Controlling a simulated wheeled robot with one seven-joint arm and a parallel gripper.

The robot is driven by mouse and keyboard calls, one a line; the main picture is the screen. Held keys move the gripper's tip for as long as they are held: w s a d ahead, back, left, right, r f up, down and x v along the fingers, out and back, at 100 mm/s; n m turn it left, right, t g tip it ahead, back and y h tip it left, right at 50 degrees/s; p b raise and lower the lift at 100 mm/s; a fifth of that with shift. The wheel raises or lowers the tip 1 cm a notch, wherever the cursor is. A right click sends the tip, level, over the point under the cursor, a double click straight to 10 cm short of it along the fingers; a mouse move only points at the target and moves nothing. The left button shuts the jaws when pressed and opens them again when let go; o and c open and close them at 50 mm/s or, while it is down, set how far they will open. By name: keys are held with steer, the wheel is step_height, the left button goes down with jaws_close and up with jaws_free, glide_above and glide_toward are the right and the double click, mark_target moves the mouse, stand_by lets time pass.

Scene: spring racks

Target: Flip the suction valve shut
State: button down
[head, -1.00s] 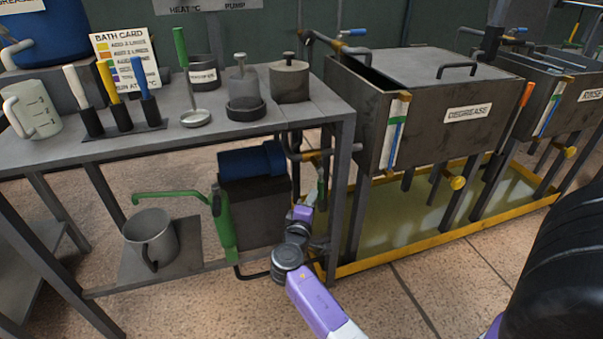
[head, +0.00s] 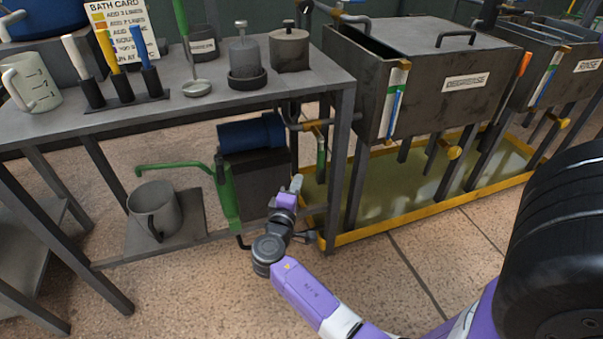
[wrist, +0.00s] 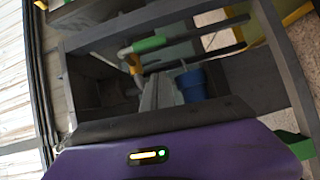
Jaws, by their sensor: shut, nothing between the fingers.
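The suction valve has a brass body (head: 317,125) on the grey pipe beside the pump, under the right end of the bench. Its green lever (head: 321,152) hangs down, crosswise to the pipe, in the head view. In the wrist view a green handle (wrist: 150,43) and a brass-coloured part (wrist: 136,66) show above the fingers. My gripper (head: 297,183) is shut and empty, below and left of the lever, and looks apart from it. Its grey fingers also show in the wrist view (wrist: 160,93).
The pump's blue motor (head: 250,134) and a green hand lever (head: 226,190) are left of my gripper. The bench leg (head: 338,170) stands just right of the valve. A grey jug (head: 155,208) sits on the lower shelf. Open floor lies in front.

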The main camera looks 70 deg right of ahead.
steer(key=shift+s+a, duration=0.15)
steer(key=shift+a, duration=1.05)
steer(key=shift+s+a, duration=0.1)
steer(key=shift+a, duration=1.05)
